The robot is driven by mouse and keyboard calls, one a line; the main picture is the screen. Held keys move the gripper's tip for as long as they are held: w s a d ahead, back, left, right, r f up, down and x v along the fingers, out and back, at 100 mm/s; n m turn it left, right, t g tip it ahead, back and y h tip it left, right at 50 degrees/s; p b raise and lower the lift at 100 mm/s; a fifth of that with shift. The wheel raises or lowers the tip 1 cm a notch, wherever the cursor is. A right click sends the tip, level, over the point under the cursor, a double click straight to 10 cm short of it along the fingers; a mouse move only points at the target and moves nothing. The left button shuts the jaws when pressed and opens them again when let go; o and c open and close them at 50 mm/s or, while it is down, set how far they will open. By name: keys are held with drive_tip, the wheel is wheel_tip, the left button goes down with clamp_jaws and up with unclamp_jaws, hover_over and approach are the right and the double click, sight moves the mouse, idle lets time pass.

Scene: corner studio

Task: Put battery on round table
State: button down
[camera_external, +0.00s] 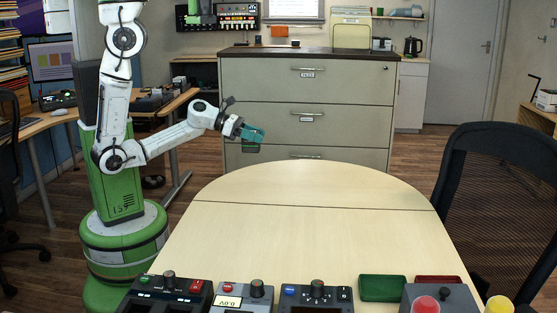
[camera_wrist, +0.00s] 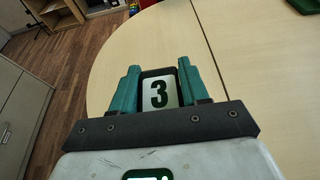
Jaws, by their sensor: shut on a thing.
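My gripper (camera_external: 254,134) has teal fingers and is out over the far left part of the round table. In the external view I cannot clearly make out the battery. The round table (camera_external: 290,225) has a pale wood top; its bare surface also fills the right of the wrist view (camera_wrist: 255,75). I cannot tell whether the battery touches it.
Several control boxes (camera_external: 317,296) line the table's near edge, with a green tray (camera_external: 382,288) and a red tray (camera_external: 438,279) beside them. The middle of the table is clear. A grey drawer cabinet (camera_external: 345,130) stands behind it. A black mesh chair (camera_external: 497,190) is at the right.

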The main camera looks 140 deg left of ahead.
drive_tip(key=w+a+f, duration=0.2)
drive_tip(key=w+f, duration=0.1)
drive_tip(key=w+a+f+b, duration=0.1)
drive_tip(key=w+a+f, duration=0.2)
drive_tip(key=w+a+f+b, duration=0.1)
drive_tip(key=w+a+f, duration=0.2)
drive_tip(key=w, duration=0.1)
drive_tip(key=shift+a+f, duration=0.2)
drive_tip(key=shift+f, duration=0.05)
drive_tip(key=shift+f+b, duration=0.5)
drive_tip(key=shift+f, duration=1)
drive_tip(key=shift+f, duration=0.15)
drive_tip(key=c, duration=0.6)
unclamp_jaws()
drive_tip(key=shift+o, duration=0.2)
